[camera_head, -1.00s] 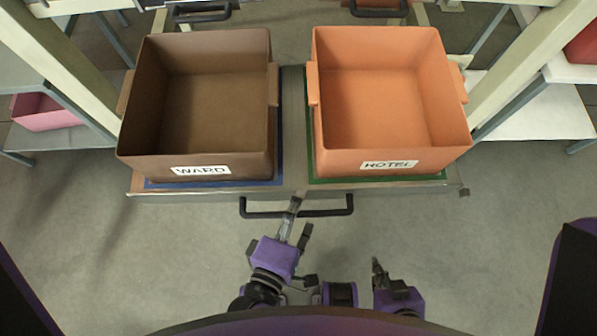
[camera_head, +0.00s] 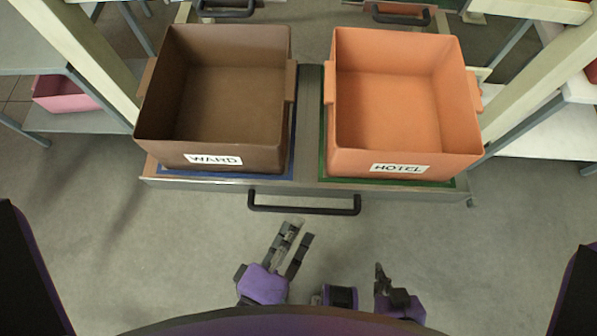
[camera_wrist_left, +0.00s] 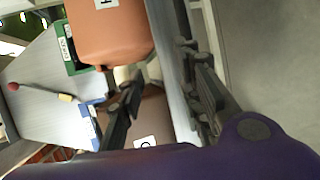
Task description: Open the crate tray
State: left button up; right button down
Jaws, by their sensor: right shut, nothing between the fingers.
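The grey crate tray (camera_head: 309,120) bears a brown crate labelled WARD (camera_head: 215,105) and an orange crate labelled HOTEL (camera_head: 398,100). Its black bar handle (camera_head: 304,208) runs across the middle of its front edge. My left gripper (camera_head: 296,232) is open and empty, just short of the handle and apart from it in the head view. Its spread fingers (camera_wrist_left: 160,98) also show in the left wrist view, with the orange crate (camera_wrist_left: 115,38) beyond. My right gripper (camera_head: 380,275) is shut and empty, farther back and to the right of the handle.
Pale rack posts (camera_head: 78,55) flank the tray. Side shelves (camera_head: 85,120) stand beyond, with a pink bin (camera_head: 68,93) at left. Other black handles (camera_head: 400,16) show at the back. The floor (camera_head: 450,235) in front of the tray is clear.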

pick_arm(q)
jog(key=shift+v, duration=1.25)
jog(key=shift+f, duration=0.1)
